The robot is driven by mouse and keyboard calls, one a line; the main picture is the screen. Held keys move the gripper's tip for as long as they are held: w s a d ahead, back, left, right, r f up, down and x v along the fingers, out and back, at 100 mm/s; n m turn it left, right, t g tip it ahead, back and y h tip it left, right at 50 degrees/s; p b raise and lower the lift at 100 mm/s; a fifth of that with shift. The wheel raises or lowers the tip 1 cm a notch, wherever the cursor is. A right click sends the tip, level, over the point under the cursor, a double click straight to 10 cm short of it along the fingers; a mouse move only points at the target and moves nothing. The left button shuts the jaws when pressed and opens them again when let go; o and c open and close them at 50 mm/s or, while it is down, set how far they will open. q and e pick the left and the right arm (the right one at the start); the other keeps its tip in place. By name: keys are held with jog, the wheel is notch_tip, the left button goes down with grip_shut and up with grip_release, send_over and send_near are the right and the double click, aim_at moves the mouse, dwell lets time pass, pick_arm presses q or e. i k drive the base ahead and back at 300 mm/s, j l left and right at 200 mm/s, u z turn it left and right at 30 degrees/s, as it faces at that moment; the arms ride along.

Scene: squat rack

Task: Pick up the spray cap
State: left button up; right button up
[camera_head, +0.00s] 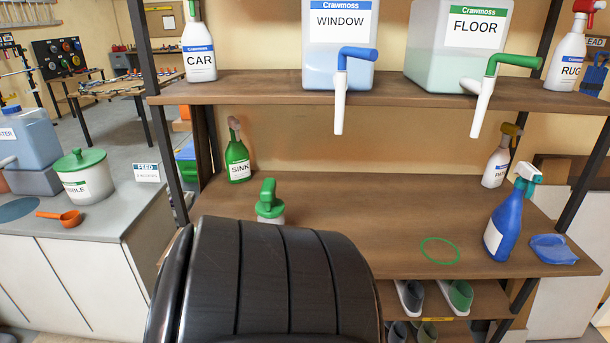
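A green spray head with a white collar (268,201) shows on the middle shelf, left of centre. Its lower part is hidden behind a large black ribbed form at the bottom of the view, so I cannot tell whether it is a loose cap or sits on a bottle. Other spray heads sit on bottles: a white and teal one (527,176) on a blue bottle (505,226), and a brownish one (511,130) on a white bottle (496,167). A green SINK bottle (238,163) stands at the back left. Neither gripper is in view.
The wooden middle shelf (350,205) has free room in its centre and a green ring outline (440,251). A folded blue cloth (553,249) lies at right. Tap spouts (340,105) (482,108) hang below the upper shelf. Dark rack posts (163,110) stand at the sides.

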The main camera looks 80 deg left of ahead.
aim_at(269, 206)
jog(key=u, duration=0.45)
jog(key=k+j+u, duration=0.1)
jog(key=u, duration=0.3)
jog(key=j+u, duration=0.1)
jog(key=u, duration=0.35)
jog(key=j+u, duration=0.1)
jog(key=u, duration=0.3)
jog(key=j+u, duration=0.1)
jog(key=u, duration=0.35)
jog(key=j+u, duration=0.1)
jog(key=u, duration=0.35)
